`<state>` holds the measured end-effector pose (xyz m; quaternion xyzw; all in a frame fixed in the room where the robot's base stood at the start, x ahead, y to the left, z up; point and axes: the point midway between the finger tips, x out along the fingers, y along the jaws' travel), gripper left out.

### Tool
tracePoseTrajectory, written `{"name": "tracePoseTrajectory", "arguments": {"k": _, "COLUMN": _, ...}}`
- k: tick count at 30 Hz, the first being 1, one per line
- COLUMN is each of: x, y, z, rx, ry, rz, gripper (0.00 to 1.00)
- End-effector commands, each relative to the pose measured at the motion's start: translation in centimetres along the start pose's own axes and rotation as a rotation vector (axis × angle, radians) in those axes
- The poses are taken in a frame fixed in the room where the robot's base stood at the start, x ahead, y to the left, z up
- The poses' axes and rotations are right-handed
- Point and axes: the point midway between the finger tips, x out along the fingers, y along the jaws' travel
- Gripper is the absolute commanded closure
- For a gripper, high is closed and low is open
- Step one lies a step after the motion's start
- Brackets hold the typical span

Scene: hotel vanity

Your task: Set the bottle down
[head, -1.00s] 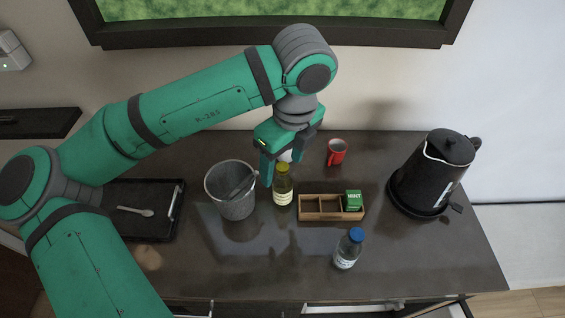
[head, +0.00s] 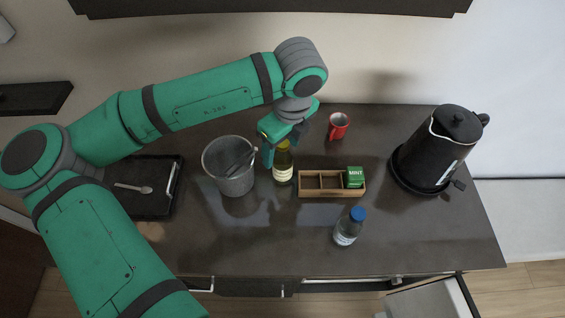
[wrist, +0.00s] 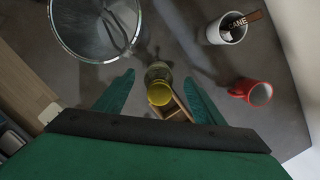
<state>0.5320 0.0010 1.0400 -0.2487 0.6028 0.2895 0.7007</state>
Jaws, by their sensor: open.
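A bottle with a yellow cap and pale label (head: 283,172) stands upright on the dark counter, between the ice bucket and the wooden box. My gripper (head: 282,150) is directly above and around its top. In the wrist view the yellow cap (wrist: 159,94) lies between my two spread fingers (wrist: 158,90), with a visible gap on both sides. My gripper is open and holds nothing. In the head view my gripper partly covers the bottle's cap. A second bottle, clear with a blue cap (head: 348,228), stands nearer the front edge.
The metal bucket (head: 229,170) stands close left of the bottle. The wooden box (head: 318,191) with a green mint pack is close right. A red mug (head: 338,125), a white cup (wrist: 226,30) and a black kettle (head: 437,150) stand around. A black tray (head: 150,200) lies left.

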Motion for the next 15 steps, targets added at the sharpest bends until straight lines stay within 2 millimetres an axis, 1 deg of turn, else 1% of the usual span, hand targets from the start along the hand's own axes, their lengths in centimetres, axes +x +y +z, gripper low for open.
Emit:
{"name": "tracePoseTrajectory", "arguments": {"k": 1, "x": 0.7, "y": 0.1, "z": 0.0, "rx": -0.002, "ry": 0.001, "rz": 0.001, "gripper": 0.37}}
{"name": "tracePoseTrajectory", "arguments": {"k": 3, "x": 1.4, "y": 0.1, "z": 0.1, "rx": -0.003, "ry": 0.000, "rz": 0.001, "gripper": 0.37}}
{"name": "tracePoseTrajectory", "arguments": {"k": 6, "x": 2.0, "y": 0.1, "z": 0.1, "rx": -0.002, "ry": 0.000, "rz": 0.001, "gripper": 0.37}}
{"name": "tracePoseTrajectory", "arguments": {"k": 13, "x": 2.1, "y": 0.1, "z": 0.1, "rx": -0.003, "ry": 0.000, "rz": 0.000, "gripper": 0.37}}
{"name": "tracePoseTrajectory", "arguments": {"k": 14, "x": 2.1, "y": 0.1, "z": 0.1, "rx": -0.003, "ry": 0.000, "rz": 0.000, "gripper": 0.44}}
{"name": "tracePoseTrajectory", "arguments": {"k": 15, "x": 2.0, "y": 0.1, "z": 0.1, "rx": -0.002, "ry": 0.000, "rz": 0.000, "gripper": 0.54}}
